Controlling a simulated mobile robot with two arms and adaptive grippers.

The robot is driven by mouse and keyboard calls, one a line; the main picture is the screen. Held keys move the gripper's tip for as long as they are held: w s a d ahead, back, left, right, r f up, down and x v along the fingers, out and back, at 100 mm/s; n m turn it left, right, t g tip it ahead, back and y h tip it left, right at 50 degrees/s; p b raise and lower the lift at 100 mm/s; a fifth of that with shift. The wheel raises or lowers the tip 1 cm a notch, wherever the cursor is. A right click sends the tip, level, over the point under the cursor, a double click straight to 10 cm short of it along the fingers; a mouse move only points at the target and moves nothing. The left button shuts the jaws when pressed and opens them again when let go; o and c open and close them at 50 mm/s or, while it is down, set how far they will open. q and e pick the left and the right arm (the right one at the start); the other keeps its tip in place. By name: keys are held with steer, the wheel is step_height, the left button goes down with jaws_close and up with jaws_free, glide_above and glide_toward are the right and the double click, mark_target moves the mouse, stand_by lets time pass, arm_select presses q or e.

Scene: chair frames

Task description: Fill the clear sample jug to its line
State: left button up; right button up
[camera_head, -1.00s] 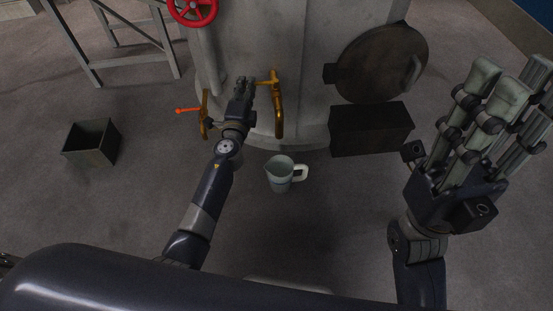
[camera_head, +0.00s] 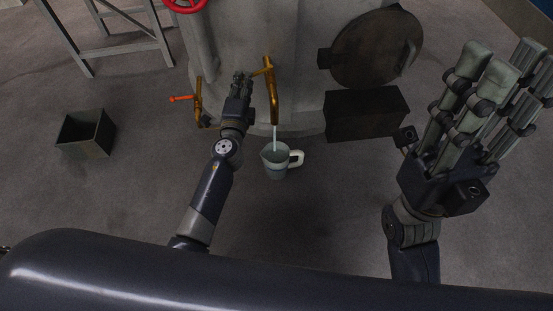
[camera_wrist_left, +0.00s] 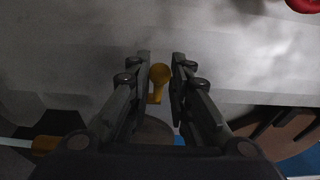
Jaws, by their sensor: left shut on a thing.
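The clear sample jug (camera_head: 277,172), with a pale handle on its right, stands upright on the floor below the brass spout (camera_head: 274,108). A thin pale stream (camera_head: 275,140) falls from the spout into the jug. The liquid level and the line are too small to read. My left gripper (camera_head: 240,80) is at the brass tap handle (camera_head: 262,71) beside the spout and shut on it. In the left wrist view the handle's round brass end (camera_wrist_left: 160,73) sits between the fingers. My right gripper (camera_head: 503,75) is open and empty, raised at the right.
A large grey tank (camera_head: 235,45) stands behind the spout. A second brass tap (camera_head: 198,100) with an orange lever (camera_head: 182,98) is on its left. A round hatch door (camera_head: 375,50) and a dark box (camera_head: 367,115) are at right. An open bin (camera_head: 86,135) stands at left.

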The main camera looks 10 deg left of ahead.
arm_select(q)
steer(key=shift+s+d, duration=0.6)
steer(key=shift+d, duration=0.35)
steer(key=shift+s+d, duration=0.55)
steer(key=shift+d, duration=0.35)
steer(key=shift+s+d+f+b, duration=0.1)
steer(key=shift+d+b, duration=0.1)
steer(key=shift+b, duration=0.2)
steer(key=shift+a, duration=0.3)
stand_by(3.5)
steer(key=shift+a, duration=0.1)
steer(key=shift+w+a, duration=0.55)
steer(key=shift+a, duration=0.2)
steer(key=shift+w+a, duration=0.55)
steer(key=shift+a, duration=0.15)
